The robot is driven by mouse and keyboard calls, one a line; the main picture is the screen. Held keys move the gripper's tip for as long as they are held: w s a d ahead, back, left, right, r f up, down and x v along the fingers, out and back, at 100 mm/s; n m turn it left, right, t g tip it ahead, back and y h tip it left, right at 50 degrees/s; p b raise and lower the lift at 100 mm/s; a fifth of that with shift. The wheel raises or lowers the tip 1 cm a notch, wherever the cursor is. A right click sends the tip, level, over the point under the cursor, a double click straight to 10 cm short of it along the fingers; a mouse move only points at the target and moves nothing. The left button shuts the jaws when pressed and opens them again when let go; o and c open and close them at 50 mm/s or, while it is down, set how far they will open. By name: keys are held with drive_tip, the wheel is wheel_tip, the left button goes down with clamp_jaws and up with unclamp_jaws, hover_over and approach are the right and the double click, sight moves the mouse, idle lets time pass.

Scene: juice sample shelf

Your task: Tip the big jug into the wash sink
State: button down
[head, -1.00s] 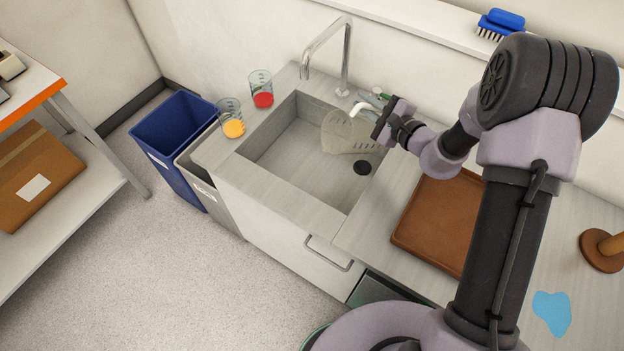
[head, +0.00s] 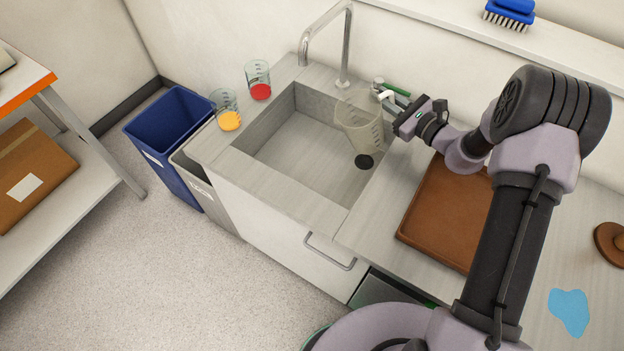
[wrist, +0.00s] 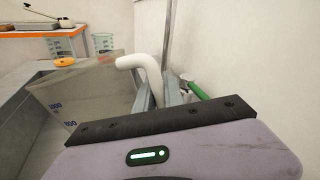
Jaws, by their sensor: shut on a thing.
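The big jug (head: 358,122) is clear with a grey-beige tint and hangs over the right part of the wash sink (head: 290,165). It stands closer to upright, with a slight tilt. My gripper (head: 398,121) is at its right side and shut on its white handle (head: 386,96). In the wrist view the jug (wrist: 75,98) shows blue volume marks, and its white handle (wrist: 148,68) curves in front of my jaws (wrist: 160,100). I cannot tell whether liquid remains inside.
A tall tap (head: 346,45) rises behind the sink. Beakers with red (head: 260,88) and yellow-orange (head: 228,118) contents stand on the left rim. A green-handled item (head: 396,88) lies behind my gripper. A brown tray (head: 445,215) is to the right. Blue and grey bins (head: 175,130) stand left.

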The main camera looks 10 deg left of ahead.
drive_tip(key=shift+w+d+r+m+p, duration=0.3)
drive_tip(key=shift+r+m+p, duration=0.2)
drive_tip(key=shift+p, duration=0.1)
drive_tip(key=shift+w+d+r+m+p, duration=0.3)
drive_tip(key=shift+r+m+p, duration=0.1)
drive_tip(key=shift+m+p, duration=0.15)
drive_tip(key=shift+d+f+m+t+y+b, duration=0.2)
drive_tip(key=shift+f+m+t+y+b, duration=0.1)
drive_tip(key=shift+f+m+b, duration=0.2)
drive_tip(key=shift+w+d+f+m, duration=0.15)
drive_tip(key=shift+w+f+m, duration=0.2)
drive_tip(key=shift+m, duration=0.1)
drive_tip(key=shift+s+r, duration=0.1)
drive_tip(key=shift+s, duration=0.05)
